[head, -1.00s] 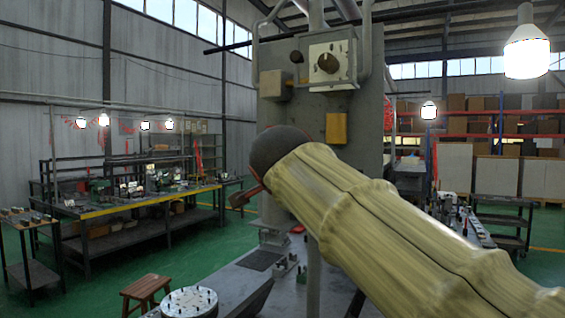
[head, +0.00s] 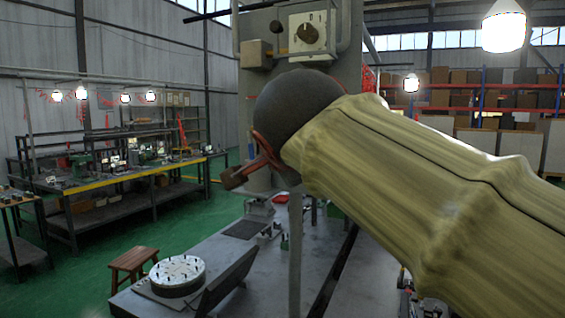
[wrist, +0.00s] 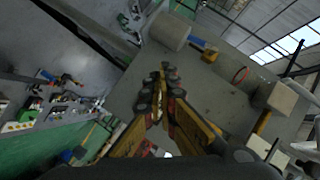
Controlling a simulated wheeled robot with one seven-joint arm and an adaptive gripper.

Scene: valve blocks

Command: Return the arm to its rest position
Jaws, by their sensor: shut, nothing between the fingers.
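My gripper (wrist: 168,75) shows in the wrist view with its yellow and black fingers brought together at the tips. Nothing is held between them. A grey machine panel fills the space behind the fingertips. In the head view my arm, in a yellowish ribbed sleeve, reaches from the lower right to the middle. It ends in a dark rounded part, with a small red-brown piece sticking out to its lower left. The fingertips cannot be made out there.
The grey machine column (head: 262,92) with a dial plate (head: 307,32) stands behind my arm. A grey machine bed (head: 222,262) carries a round plate (head: 178,272). A wooden stool (head: 133,263) stands beside it. A workbench (head: 110,182) is at left, with open green floor before it.

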